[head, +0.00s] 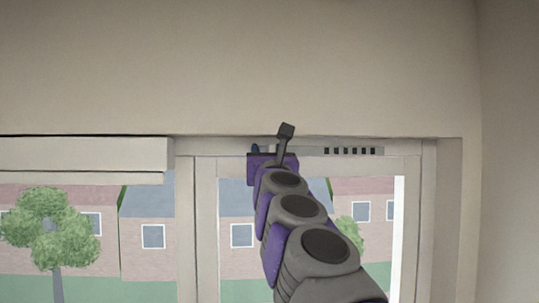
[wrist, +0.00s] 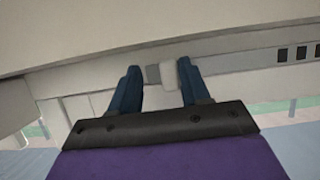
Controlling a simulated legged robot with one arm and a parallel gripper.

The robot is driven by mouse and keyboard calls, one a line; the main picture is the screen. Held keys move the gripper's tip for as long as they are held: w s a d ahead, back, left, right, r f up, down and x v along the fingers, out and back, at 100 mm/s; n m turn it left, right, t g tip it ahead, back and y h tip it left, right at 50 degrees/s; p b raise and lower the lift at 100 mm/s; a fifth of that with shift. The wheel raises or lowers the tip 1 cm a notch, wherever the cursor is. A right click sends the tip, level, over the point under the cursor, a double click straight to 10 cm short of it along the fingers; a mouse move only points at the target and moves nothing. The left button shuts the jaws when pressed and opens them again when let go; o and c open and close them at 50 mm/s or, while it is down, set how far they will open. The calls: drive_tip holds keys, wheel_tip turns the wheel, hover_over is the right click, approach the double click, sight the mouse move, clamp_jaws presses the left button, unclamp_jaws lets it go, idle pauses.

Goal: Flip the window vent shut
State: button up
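The window vent (head: 358,151) is a thin grey strip along the top of the window frame, with a row of dark slots at its right part. It also crosses the upper wrist view (wrist: 236,60), with dark slots at far right. A small pale tab (wrist: 169,74) sticks out from the strip. My gripper (wrist: 158,68) is open, with its two blue fingers on either side of the tab, which is nearer the right finger. I cannot tell whether either finger touches it.
A pale boxed blind or rail (head: 85,153) spans the top left of the window. A wall (head: 508,160) stands at the right. Houses and trees show through the glass.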

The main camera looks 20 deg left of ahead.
drive_tip(key=shift+w+d, duration=0.15)
drive_tip(key=shift+d, duration=0.1)
drive_tip(key=b+v, duration=0.9)
drive_tip(key=v, duration=0.8)
drive_tip(key=shift+f, duration=0.3)
drive_tip(key=shift+a, duration=0.15)
